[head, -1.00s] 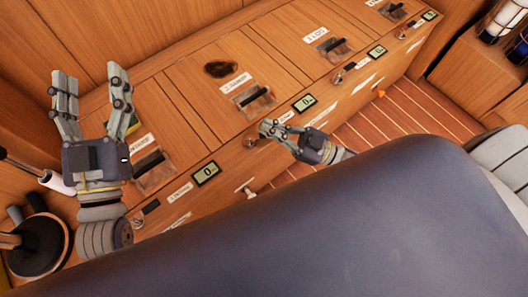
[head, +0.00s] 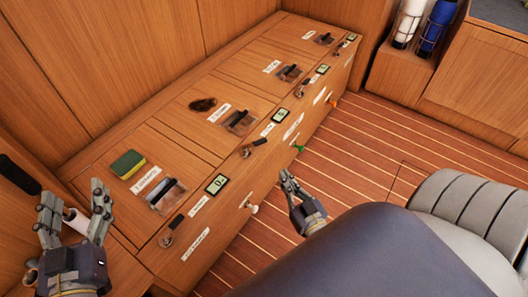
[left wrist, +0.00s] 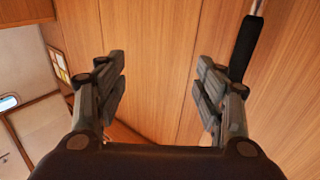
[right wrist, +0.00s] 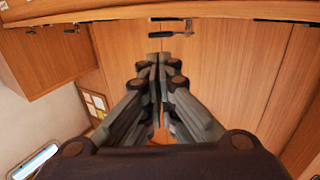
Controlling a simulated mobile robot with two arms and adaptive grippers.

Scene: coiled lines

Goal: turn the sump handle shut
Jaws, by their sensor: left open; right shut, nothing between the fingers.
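Several small black-gripped turning handles sit along the front edge of a wooden locker top; the labels are too small to tell which is the sump one. The nearest handle (head: 171,232) is beside a gauge, the second handle (head: 254,146) lies along the edge, and a third handle (head: 301,90) is further back. My right gripper (head: 288,180) is shut and empty, in front of the locker over the floor, apart from the handles. It also shows shut in the right wrist view (right wrist: 161,75). My left gripper (head: 75,208) is open and empty at the left, left of the nearest handle.
Clear-cased switches (head: 166,195), small gauges (head: 216,184) and a green-yellow sponge (head: 127,164) are on the locker top (head: 185,125). A white knob (head: 251,207) and a green one (head: 299,148) stick out of its front. A grey seat (head: 462,215) stands right. The striped floor (head: 385,140) is clear between.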

